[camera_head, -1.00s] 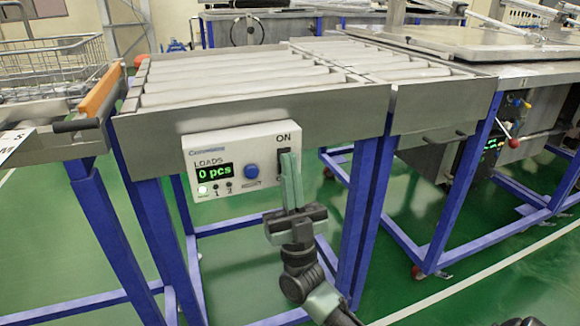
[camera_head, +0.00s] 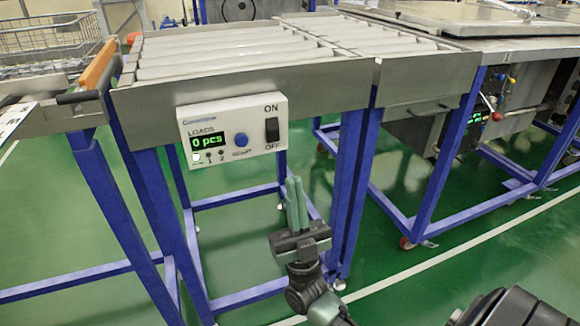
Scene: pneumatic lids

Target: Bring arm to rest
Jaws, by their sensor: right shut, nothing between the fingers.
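My right gripper (camera_head: 295,205) points up with its two green fingers together, shut and empty. It is below and a little to the right of the white control box (camera_head: 220,150), apart from it. The box has a display reading "0 pcs", a blue button (camera_head: 241,140) and a black ON/OFF switch (camera_head: 271,129), all in plain view. A dark part at the bottom right edge seems to be my own arm. My left gripper is not in view.
The roller conveyor (camera_head: 240,81) on blue legs stands ahead, with the box on its front side. A wire basket (camera_head: 50,45) is at the left. A machine with a panel (camera_head: 490,118) stands at the right. Green floor is open in front.

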